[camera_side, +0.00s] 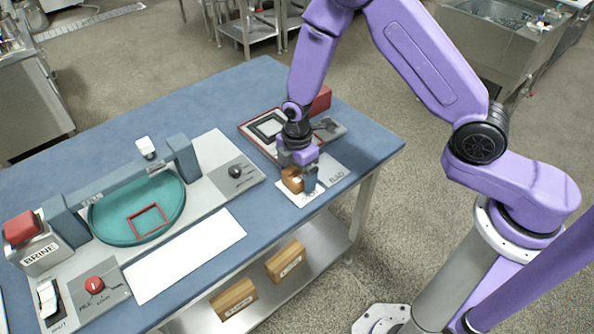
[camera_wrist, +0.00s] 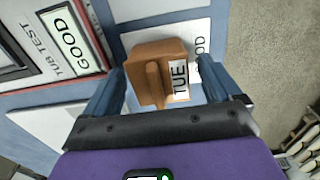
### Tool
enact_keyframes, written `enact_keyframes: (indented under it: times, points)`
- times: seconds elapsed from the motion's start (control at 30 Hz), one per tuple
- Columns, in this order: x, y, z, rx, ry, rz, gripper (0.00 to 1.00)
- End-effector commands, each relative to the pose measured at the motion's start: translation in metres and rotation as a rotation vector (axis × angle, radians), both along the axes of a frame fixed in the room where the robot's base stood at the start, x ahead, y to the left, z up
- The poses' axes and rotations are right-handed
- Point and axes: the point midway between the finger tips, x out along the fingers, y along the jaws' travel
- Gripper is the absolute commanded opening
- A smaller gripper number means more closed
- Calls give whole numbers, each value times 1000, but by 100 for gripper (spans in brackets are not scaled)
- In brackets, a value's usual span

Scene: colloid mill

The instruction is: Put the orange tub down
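The orange tub (camera_side: 291,179) is a small block-like box with a raised bar along its top and a white label reading "TUE". It is upright over the white card marked GOOD (camera_side: 308,196), at the table's near right side; it appears to rest there. In the wrist view the tub (camera_wrist: 143,58) lies between the two blue fingers of my gripper (camera_wrist: 160,70). The fingers are spread wide, one on each side of the tub, and the bar between them is untouched. My gripper (camera_side: 302,180) points down. The tub's underside is hidden.
A red-edged tub test plate (camera_side: 246,131) with a black square frame and a red block (camera_side: 321,101) stand just behind. The brine machine with a round green tray (camera_side: 110,222) fills the left. The blue table's (camera_side: 372,150) right end is clear.

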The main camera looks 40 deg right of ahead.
Motion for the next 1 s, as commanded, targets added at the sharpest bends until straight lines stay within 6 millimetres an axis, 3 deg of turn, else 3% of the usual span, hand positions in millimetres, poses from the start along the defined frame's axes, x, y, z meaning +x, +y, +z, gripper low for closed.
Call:
enact_keyframes:
  times: [0.27,0.7,1.0]
  points:
    - [1,0,16,1,-3,0,91]
    - [1,1,89,2,-6,0,91]
    - [0,0,120,1,-2,-1,91]
